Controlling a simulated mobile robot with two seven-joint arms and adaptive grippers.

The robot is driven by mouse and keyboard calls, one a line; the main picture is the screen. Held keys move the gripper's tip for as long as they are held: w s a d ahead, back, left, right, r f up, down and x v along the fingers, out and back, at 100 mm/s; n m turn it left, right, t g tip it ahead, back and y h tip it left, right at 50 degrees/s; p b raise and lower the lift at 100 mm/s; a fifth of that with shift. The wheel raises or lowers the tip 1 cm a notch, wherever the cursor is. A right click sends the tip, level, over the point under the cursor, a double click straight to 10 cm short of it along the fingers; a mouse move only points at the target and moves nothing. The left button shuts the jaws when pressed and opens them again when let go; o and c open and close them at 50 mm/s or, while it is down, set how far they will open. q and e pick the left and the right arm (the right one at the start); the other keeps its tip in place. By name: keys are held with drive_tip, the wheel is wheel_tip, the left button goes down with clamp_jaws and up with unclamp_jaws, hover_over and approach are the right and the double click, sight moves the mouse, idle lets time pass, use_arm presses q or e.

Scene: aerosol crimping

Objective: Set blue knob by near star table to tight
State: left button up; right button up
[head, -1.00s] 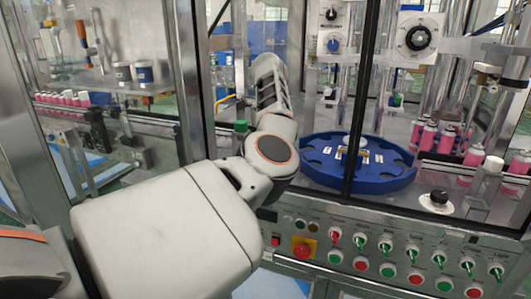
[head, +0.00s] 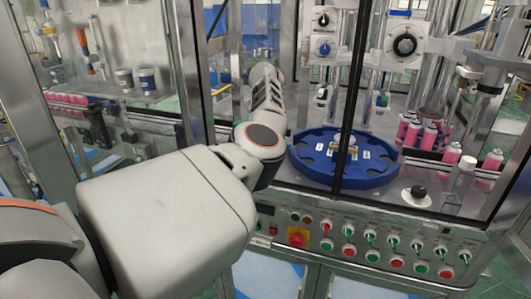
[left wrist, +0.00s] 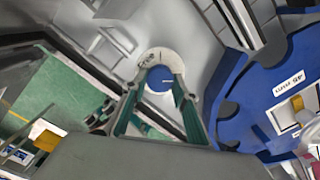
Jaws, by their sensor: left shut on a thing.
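The blue star table (head: 318,172) is a notched disc on the machine deck, right of my left arm; it also shows in the left wrist view (left wrist: 236,132). A blue knob (left wrist: 160,77) on a white round dial sits beside it in the left wrist view. My left gripper (left wrist: 157,88) has its two fingers around the blue knob and is shut on it. In the head view my arm hides this knob, and the fingertips cannot be made out. My right gripper is not in view.
Metal frame posts stand close around my left arm. Pink cans (head: 429,138) stand at right. A button panel (head: 375,249) runs along the front.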

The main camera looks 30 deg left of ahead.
use_arm(q)
drive_tip(key=shift+f, duration=0.1)
idle(0.3)
drive_tip(key=o, duration=1.1)
wheel_tip(320, 180, up, 12)
idle(0.4)
